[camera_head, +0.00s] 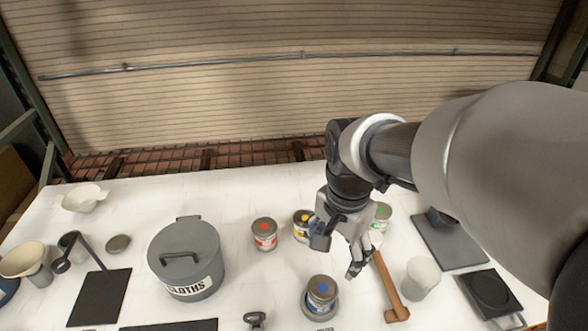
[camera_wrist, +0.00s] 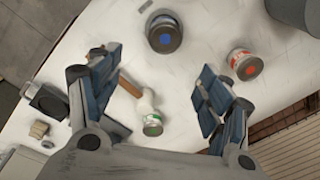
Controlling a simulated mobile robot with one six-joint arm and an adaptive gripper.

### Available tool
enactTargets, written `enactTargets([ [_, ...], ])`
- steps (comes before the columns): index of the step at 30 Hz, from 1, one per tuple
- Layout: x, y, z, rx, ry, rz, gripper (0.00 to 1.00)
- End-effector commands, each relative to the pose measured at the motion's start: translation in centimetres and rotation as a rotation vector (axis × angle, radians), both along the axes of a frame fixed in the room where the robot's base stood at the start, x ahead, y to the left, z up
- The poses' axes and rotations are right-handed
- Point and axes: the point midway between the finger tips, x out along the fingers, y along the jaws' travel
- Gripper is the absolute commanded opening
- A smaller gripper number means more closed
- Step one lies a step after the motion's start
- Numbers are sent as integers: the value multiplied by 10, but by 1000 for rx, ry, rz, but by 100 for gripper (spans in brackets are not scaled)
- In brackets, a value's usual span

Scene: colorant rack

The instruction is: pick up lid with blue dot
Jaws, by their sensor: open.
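The lid with the blue dot (camera_head: 321,288) sits on a can in the front middle of the white table. In the wrist view the blue-dotted lid (camera_wrist: 165,40) is near the top centre, beyond the fingertips. My gripper (camera_head: 338,256) is above the table, behind and slightly right of this can in the head view. In the wrist view my gripper (camera_wrist: 157,72) has its fingers spread wide with nothing between them. The lid is apart from both fingers.
Cans with red (camera_head: 264,234), yellow (camera_head: 303,222) and green (camera_head: 381,214) dots stand behind. A wooden-handled tool (camera_head: 388,285) and a white cup (camera_head: 421,275) are right of the blue can. A grey CLOTHS bin (camera_head: 187,262) stands left.

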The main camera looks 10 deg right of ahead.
Motion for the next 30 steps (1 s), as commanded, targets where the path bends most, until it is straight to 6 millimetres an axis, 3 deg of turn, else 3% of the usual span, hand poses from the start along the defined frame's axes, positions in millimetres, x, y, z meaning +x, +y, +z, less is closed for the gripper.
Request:
enactTargets([
  [3,18,1,-11,7,56,-143,83],
  [7,27,1,-20,9,81,-228,89],
  [11,28,1,-35,9,90,-250,89],
  [24,28,1,-126,9,88,-247,89],
  [30,29,1,-143,9,85,-246,89],
])
